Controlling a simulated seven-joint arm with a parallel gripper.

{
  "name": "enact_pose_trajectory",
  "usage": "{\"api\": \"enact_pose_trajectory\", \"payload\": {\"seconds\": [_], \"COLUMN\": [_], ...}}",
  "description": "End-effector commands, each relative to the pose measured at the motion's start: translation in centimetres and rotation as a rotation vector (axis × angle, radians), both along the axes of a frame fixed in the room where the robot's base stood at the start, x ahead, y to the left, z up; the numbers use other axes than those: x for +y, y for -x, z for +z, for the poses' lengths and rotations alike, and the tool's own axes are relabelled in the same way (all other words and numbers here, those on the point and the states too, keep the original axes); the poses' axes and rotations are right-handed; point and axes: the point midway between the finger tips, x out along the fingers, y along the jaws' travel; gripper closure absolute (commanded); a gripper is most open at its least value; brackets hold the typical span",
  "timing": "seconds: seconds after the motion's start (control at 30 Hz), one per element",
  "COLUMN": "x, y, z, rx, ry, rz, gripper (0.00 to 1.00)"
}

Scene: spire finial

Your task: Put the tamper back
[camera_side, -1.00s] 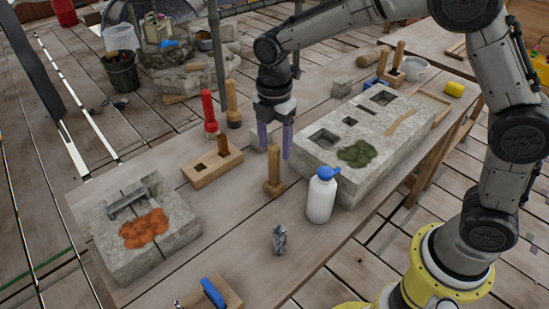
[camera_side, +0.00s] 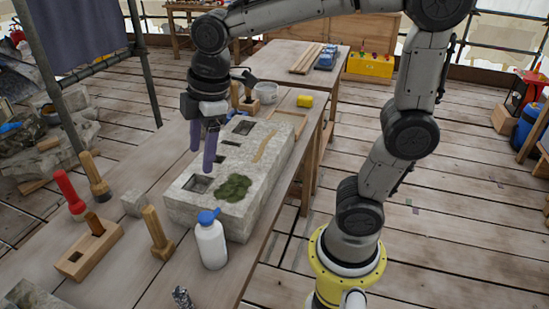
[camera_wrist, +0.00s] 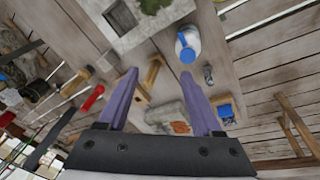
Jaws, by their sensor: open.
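An upright wooden piece with a square foot (camera_side: 157,235), which I take for the tamper, stands on the table left of the white bottle. In the wrist view a wooden piece (camera_wrist: 153,72) shows between my fingertips, well beyond them. My gripper (camera_side: 203,158) is open and empty, fingers down, above the left part of the stone block, apart from the tamper. It also shows in the wrist view (camera_wrist: 160,78).
The pale stone block (camera_side: 250,200) has square pockets and a green patch. A white bottle with a blue cap (camera_side: 211,242) stands at its front.

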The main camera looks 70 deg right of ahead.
Motion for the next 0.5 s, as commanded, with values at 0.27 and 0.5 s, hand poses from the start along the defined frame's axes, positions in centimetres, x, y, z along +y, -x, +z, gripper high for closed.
{"api": "enact_pose_trajectory", "payload": {"seconds": [0.27,0.5], "x": [-3.4,-4.1], "y": [10.2,13.5], "z": [-0.2,-1.8], "rx": [-0.169,-0.225], "ry": [-0.196,-0.294], "rz": [-0.617,-0.852], "gripper": [0.33,0.33]}}
